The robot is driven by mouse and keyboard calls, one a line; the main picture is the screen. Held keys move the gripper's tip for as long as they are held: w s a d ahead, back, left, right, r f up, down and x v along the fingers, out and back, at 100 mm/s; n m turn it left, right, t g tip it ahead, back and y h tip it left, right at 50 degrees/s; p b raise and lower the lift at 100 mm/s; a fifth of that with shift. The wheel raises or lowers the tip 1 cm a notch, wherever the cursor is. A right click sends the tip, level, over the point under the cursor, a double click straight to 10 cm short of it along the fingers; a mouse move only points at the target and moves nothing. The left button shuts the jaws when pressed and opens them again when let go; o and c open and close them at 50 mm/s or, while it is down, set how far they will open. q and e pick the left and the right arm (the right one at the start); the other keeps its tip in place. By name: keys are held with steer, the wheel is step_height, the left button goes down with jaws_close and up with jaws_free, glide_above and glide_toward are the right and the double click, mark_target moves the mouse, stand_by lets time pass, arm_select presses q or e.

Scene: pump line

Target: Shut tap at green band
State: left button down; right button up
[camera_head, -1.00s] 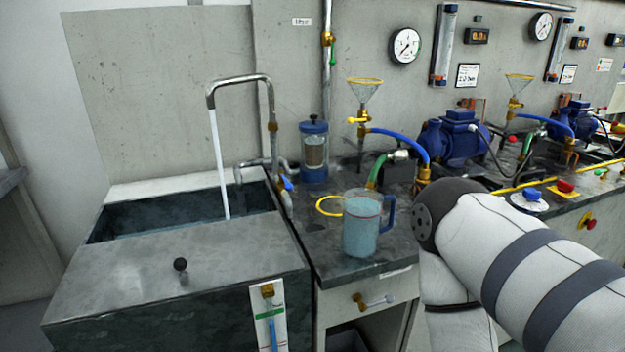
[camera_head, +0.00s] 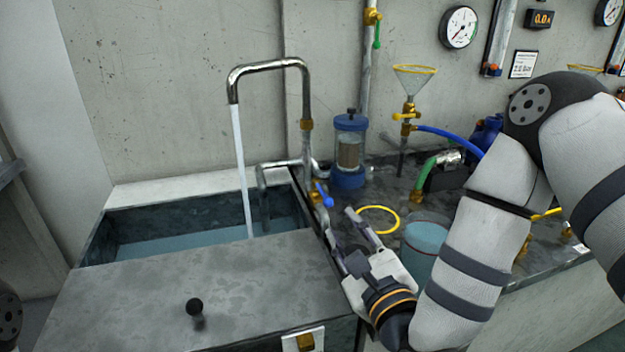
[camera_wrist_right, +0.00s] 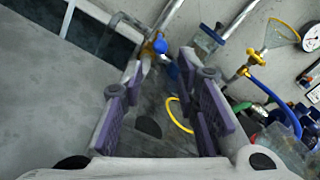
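The tap has a tall bent metal spout (camera_head: 270,68), and a stream of water (camera_head: 241,170) falls from it into the sink (camera_head: 150,210). Its blue lever (camera_head: 323,195) sits on a brass valve at the base of the pipe; the lever also shows in the right wrist view (camera_wrist_right: 172,70). My right gripper (camera_head: 341,226) is open and empty, just in front of and below the lever. In the right wrist view the lever appears between and beyond the fingertips. A white gauge panel (camera_head: 305,341) on the sink front is mostly cut off, with no green band visible on it. My left gripper is not in view.
A clear jug (camera_head: 425,236) stands on the dark counter to the right, partly behind my right arm. A yellow ring (camera_head: 379,219) lies near the gripper. A blue-capped filter (camera_head: 349,150) stands behind the lever.

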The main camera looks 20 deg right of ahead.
mark_target(324, 192)
steer(key=w, duration=1.1)
steer(key=shift+a+b, duration=0.2)
steer(key=shift+b, duration=0.15)
steer(key=shift+w, duration=0.45)
jaws_close()
